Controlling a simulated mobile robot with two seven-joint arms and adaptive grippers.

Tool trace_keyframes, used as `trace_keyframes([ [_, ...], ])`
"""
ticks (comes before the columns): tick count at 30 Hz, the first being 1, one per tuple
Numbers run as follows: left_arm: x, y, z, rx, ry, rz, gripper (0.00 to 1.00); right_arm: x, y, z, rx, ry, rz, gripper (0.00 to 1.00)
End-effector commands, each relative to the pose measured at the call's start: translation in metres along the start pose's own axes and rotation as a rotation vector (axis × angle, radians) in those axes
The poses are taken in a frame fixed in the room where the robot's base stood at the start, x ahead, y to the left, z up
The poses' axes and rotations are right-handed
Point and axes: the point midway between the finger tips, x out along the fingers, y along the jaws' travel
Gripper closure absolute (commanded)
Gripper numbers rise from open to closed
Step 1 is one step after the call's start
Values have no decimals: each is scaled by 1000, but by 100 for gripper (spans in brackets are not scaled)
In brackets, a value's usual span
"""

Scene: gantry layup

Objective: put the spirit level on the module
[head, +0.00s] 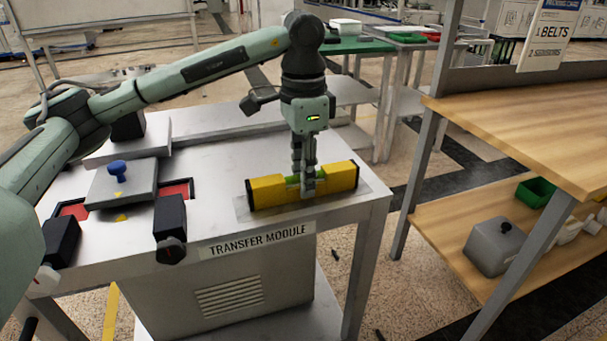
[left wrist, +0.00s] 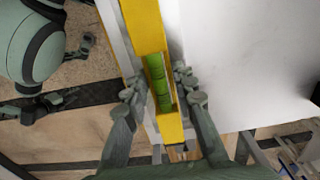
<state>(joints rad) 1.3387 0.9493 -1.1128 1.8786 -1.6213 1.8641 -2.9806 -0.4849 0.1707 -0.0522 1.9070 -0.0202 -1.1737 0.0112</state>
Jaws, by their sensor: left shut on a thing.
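The spirit level (head: 267,191) is a yellow bar with black ends and a green vial. In the head view it lies level at the front right of the module's top, over a grey strip. My left gripper (head: 307,188) points down and is shut on the middle of the level. The left wrist view shows the yellow level (left wrist: 148,30) between the two fingers (left wrist: 160,92), with the green vial between them. The module (head: 215,160) is a grey table labelled TRANSFER MODULE. Whether the level fully touches the surface I cannot tell.
On the module's left stand a grey block with a blue knob (head: 117,168), red pads (head: 174,190) and black clamps (head: 170,220). A wooden shelf unit (head: 520,130) stands to the right, with a green bin (head: 536,191) and a grey container (head: 494,246) below. The module's middle top is clear.

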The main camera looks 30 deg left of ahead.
Motion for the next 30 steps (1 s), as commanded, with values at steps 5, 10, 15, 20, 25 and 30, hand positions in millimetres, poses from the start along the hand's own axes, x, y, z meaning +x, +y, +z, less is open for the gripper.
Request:
trace_keyframes([
  [5,0,0,0,0,0,0,58,-10,2,-11,2,26,3,60],
  [10,0,0,0,0,0,0,53,-8,3,-9,4,22,5,60],
  [15,-1,0,0,0,0,0,53,-6,4,-5,4,12,5,60],
  [20,-11,0,-1,0,3,-1,53,4,4,2,0,0,4,60],
  [25,-47,0,-2,1,6,-2,53,-2,4,-2,0,9,6,60],
  [30,-88,0,-1,1,4,-3,53,-10,4,-6,0,16,6,60],
])
